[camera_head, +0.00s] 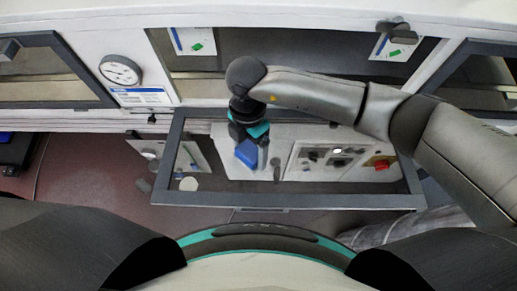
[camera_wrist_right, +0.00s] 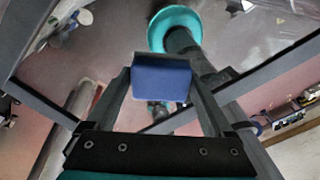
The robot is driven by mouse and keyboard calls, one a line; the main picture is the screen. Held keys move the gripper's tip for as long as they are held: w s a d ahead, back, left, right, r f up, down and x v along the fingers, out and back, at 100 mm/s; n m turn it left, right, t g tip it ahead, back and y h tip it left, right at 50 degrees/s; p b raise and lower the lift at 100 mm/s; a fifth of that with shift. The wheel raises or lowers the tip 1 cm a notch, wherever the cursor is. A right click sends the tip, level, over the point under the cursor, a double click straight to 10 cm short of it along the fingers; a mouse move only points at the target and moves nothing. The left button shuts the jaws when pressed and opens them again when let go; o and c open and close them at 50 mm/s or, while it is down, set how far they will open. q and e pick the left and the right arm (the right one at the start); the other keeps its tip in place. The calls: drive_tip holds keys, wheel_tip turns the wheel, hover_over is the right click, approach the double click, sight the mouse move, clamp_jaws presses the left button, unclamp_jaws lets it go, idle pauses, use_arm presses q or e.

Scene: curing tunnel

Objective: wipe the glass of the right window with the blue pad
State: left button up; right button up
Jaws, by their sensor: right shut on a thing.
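The blue pad (camera_head: 246,153) is held in my right gripper (camera_head: 249,139), over the left half of a dark-framed window (camera_head: 300,202) that stands open, swung out from the tunnel. In the right wrist view the blue pad (camera_wrist_right: 162,80) sits between the two fingers of the right gripper (camera_wrist_right: 161,70), with the window's glass behind it. Whether the pad touches the glass, I cannot tell. The glass shows mirrored shapes, and no dirt marks are clear on it. My left gripper is not in view.
A closed window (camera_head: 50,103) is at the left, beside a round gauge (camera_head: 121,70). Another dark-framed window (camera_head: 475,95) is at the right. Cards with green marks (camera_head: 193,40) show inside the opening. My right arm spans the opening from the right. Red floor (camera_head: 90,180) shows at lower left.

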sight(221, 160)
drive_tip(key=shift+s+a+f+b, duration=0.1)
drive_tip(key=shift+a+b, duration=0.55)
drive_tip(key=shift+a, duration=1.15)
drive_tip(key=shift+s+a+b, duration=0.1)
drive_tip(key=shift+a+b, duration=0.55)
drive_tip(key=shift+a, duration=1.1)
drive_tip(key=shift+p+v, duration=2.3)
drive_tip(key=shift+v, duration=0.75)
drive_tip(key=p+v, duration=0.2)
drive_tip(key=v, duration=0.1)
drive_tip(key=shift+w, duration=0.15)
